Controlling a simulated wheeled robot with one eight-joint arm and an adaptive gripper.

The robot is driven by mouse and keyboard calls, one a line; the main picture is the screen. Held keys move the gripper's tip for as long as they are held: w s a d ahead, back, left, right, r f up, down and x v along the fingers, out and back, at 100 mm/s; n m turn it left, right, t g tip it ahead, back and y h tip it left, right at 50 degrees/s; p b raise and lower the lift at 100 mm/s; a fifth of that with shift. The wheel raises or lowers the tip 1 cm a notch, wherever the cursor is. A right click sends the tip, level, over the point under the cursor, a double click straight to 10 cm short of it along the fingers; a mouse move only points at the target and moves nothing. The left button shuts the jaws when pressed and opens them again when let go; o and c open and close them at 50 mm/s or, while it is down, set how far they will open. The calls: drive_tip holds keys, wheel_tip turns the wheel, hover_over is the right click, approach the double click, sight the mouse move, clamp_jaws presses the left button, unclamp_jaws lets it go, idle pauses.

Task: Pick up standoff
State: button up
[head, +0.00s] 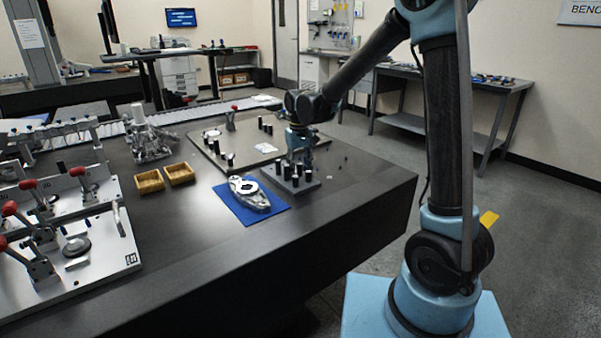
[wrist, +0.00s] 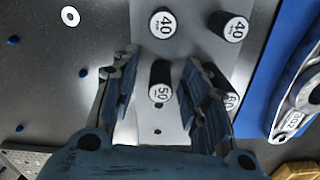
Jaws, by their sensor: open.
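Several standoffs, black cylinders with white numbered tops, stand upright on a grey plate (head: 303,188). In the wrist view one marked 50 (wrist: 160,85) lies between the two fingers of my gripper (wrist: 159,60), with a gap on each side. Two marked 40 (wrist: 163,24) stand beyond the fingertips. Another standoff (wrist: 233,101) is partly hidden behind the right finger. My gripper is open and empty, pointing down over the plate; in the head view (head: 299,152) its fingers are partly hidden among the standoffs.
A blue mat (head: 231,206) with a metal casting (head: 251,200) lies left of the plate. Two small wooden bins (head: 149,182) stand further left. A fixture plate with red-handled clamps (head: 70,270) fills the near left. A washer (wrist: 70,16) lies on the table.

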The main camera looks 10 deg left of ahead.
clamp_jaws()
idle(0.3)
